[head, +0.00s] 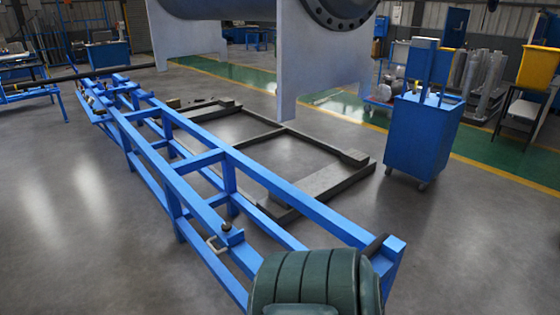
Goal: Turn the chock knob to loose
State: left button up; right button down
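A small dark knob (226,228) stands on a blue block on the near left rail of the long blue frame (190,195). A pale metal bracket or handle (216,243) sits just beside it. The knob is small in the head view, and I cannot read its setting or be sure it is the chock knob. The large grey flanged shell (225,8) rests on pale upright supports at the top. Neither of my grippers shows.
A dark green ribbed rounded body (305,280) fills the bottom centre, at the blue frame's near end. A low dark grey floor frame (330,180) lies behind. A blue wheeled cabinet (420,138) stands at right. The floor is clear at left and lower right.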

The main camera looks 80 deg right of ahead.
aim_at(226, 226)
jog(key=i+l+z, duration=0.15)
jog(key=i+z, duration=0.8)
